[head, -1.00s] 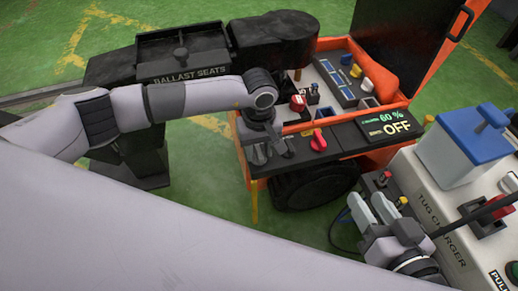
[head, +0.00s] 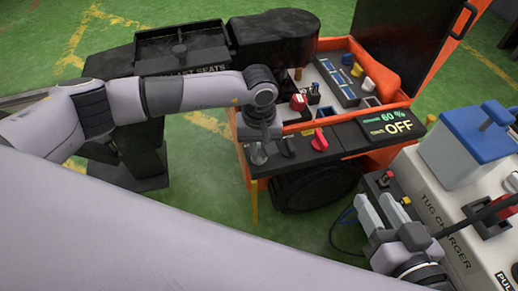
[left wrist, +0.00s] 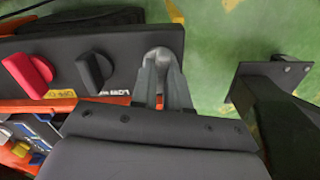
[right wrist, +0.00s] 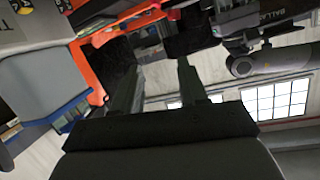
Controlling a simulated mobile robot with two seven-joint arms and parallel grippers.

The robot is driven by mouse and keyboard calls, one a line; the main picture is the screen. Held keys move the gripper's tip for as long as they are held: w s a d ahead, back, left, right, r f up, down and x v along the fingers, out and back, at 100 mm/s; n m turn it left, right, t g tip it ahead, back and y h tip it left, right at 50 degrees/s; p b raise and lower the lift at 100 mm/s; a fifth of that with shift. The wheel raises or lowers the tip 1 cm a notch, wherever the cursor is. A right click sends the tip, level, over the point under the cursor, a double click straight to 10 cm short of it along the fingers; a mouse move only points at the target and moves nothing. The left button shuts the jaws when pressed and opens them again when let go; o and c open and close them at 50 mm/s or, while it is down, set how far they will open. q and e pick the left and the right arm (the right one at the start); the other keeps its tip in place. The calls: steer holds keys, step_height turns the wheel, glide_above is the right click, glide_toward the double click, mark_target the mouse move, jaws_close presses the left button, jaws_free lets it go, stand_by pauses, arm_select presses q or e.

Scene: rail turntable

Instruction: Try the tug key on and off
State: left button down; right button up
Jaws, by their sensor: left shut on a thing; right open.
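The orange tug (head: 318,197) has a black front panel (head: 345,135) with a display (head: 388,125) reading 60 % and OFF. My left gripper (head: 258,158) is at the panel's left end. In the left wrist view its fingers (left wrist: 160,75) are shut on a rounded grey key (left wrist: 158,54) at the panel's end. The fingers hide most of the key, and I cannot tell how deep it sits. A black knob (left wrist: 95,72) and a red knob (left wrist: 27,75) are beside it. My right gripper (head: 376,197) is open and empty by the tug charger (head: 435,205).
The open tug bay (head: 335,90) holds blue parts and knobs, with its lid (head: 410,35) raised. A black ballast seats stand (head: 125,70) is behind my left arm. The charger carries a blue-lidded box (head: 465,140).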

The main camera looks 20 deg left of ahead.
arm_select(q)
steer(key=m+b, duration=0.1)
steer(key=m, duration=0.1)
steer(key=shift+f+m, duration=0.1)
steer(key=shift+m, duration=0.3)
steer(key=shift+m+b, duration=0.45)
steer(key=shift+m, duration=0.45)
steer(key=m, duration=0.2)
steer(key=shift+m, duration=0.3)
steer(key=m, duration=0.3)
steer(key=shift+m, duration=1.8)
arm_select(e)
steer(key=shift+s+d+r+n+t+h, duration=0.2)
steer(key=shift+s+d+n+t+h, duration=0.15)
steer(key=shift+d+n+t, duration=0.3)
steer(key=shift+d, duration=0.1)
arm_select(q)
steer(key=c, duration=1.1)
jaws_free()
